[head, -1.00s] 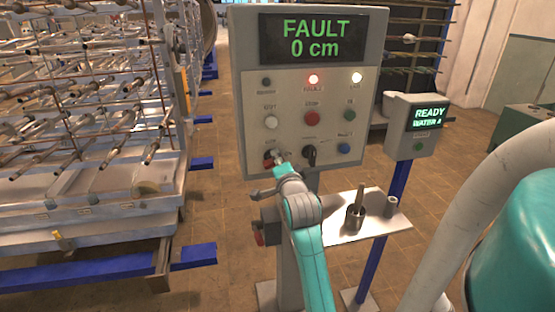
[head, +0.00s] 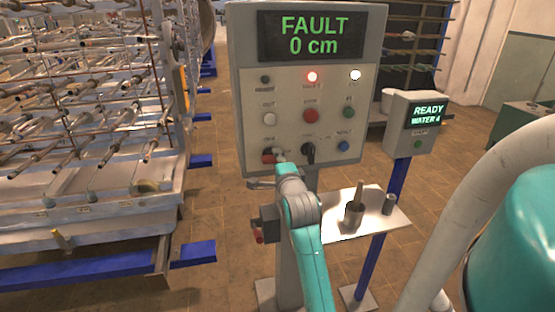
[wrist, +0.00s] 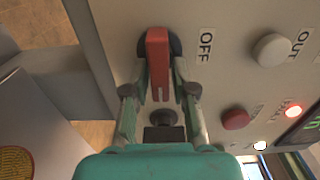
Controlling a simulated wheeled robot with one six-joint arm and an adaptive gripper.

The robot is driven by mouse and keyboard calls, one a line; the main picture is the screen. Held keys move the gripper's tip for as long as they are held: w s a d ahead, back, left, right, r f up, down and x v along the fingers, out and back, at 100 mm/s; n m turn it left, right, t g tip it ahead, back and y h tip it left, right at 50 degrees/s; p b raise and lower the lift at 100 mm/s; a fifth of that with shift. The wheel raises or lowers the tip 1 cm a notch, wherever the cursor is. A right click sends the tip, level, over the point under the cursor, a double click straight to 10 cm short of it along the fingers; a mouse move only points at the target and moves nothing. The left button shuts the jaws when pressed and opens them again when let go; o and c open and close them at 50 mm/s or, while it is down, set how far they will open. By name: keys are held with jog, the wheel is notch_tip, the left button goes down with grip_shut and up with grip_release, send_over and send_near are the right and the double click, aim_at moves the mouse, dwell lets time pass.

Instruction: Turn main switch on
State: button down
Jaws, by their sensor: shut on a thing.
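The main switch is a red handle (wrist: 157,62) on a dark round base, beside a label reading OFF in the wrist view. In the head view the red handle (head: 268,157) is at the lower left of the grey control panel (head: 247,110), partly hidden by my gripper. My gripper (wrist: 159,75) has one finger on each side of the red handle and is shut on it. In the head view my gripper (head: 279,158) is against the panel's lower left. The panel display (head: 311,36) reads FAULT, 0 cm.
A red lamp (head: 312,76) and a white lamp (head: 355,75) are lit. A black knob (head: 308,150) is right of my gripper. A small shelf (head: 376,220) holds metal parts below. A READY box (head: 410,145) stands right, and a loaded rack (head: 80,110) left.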

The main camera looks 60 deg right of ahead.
jog(key=shift+f, duration=0.1)
jog(key=c, duration=1.1)
grip_release()
jog(key=v, duration=1.2)
